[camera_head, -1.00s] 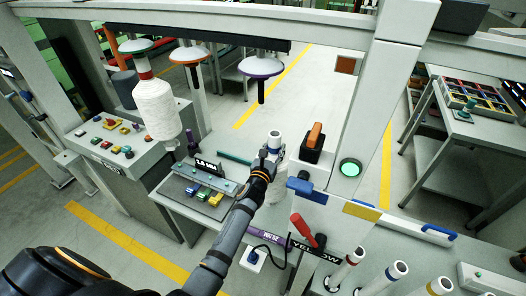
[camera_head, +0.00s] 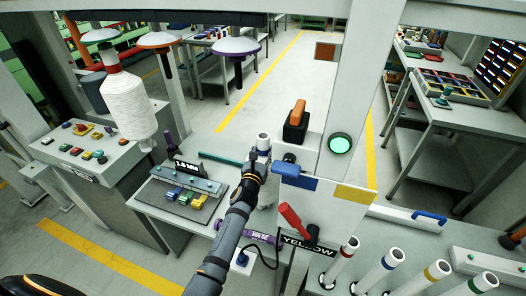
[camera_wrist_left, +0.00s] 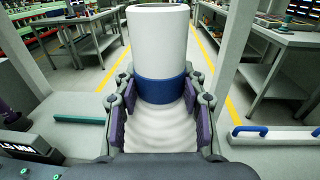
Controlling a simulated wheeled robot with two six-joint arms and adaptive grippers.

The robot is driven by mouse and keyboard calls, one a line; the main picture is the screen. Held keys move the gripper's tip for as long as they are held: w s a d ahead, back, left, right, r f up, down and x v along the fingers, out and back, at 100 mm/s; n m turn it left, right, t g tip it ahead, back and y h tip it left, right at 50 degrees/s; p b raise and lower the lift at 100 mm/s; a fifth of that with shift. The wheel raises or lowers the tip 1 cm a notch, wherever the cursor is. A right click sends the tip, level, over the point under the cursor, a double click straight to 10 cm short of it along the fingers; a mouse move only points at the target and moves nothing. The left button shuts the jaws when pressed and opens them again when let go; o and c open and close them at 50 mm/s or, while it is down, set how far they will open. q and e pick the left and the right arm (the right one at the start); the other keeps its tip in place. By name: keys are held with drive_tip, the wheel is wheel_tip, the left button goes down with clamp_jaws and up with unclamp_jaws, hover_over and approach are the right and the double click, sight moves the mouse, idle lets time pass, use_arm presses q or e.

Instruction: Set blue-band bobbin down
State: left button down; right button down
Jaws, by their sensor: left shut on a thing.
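The blue-band bobbin is a white tube that shows upright in the left wrist view (camera_wrist_left: 157,40), with a blue band and ribbed white winding below it. My left gripper (camera_wrist_left: 158,98) is shut on it, with purple-padded fingers on both sides at the band and winding. In the head view my left gripper (camera_head: 258,165) holds it near the middle, and the bobbin's white top (camera_head: 263,141) shows above the fingers. Its lower part is mostly hidden by my arm, so I cannot tell whether its base touches anything. My right gripper is not in view.
Several banded tubes (camera_head: 378,272) stand at the lower right by the YELLOW sign (camera_head: 308,247). A red handle (camera_head: 291,216) and a black-orange device (camera_head: 296,120) are close to the gripper. A big white yarn cone (camera_head: 128,105) hangs at left. The 1.6 MM panel (camera_head: 186,187) lies left of my arm.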

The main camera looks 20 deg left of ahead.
use_arm(q)
drive_tip(key=shift+r, duration=0.2)
drive_tip(key=c, duration=1.2)
unclamp_jaws()
drive_tip(key=shift+f, duration=0.25)
drive_tip(key=o, duration=0.4)
drive_tip(key=shift+s, duration=0.1)
drive_tip(key=shift+o, duration=0.2)
drive_tip(key=shift+r, duration=0.15)
drive_tip(key=s+p, duration=0.2)
drive_tip(key=s, duration=1)
drive_tip(key=shift+d, duration=0.3)
drive_tip(key=shift+a, duration=0.1)
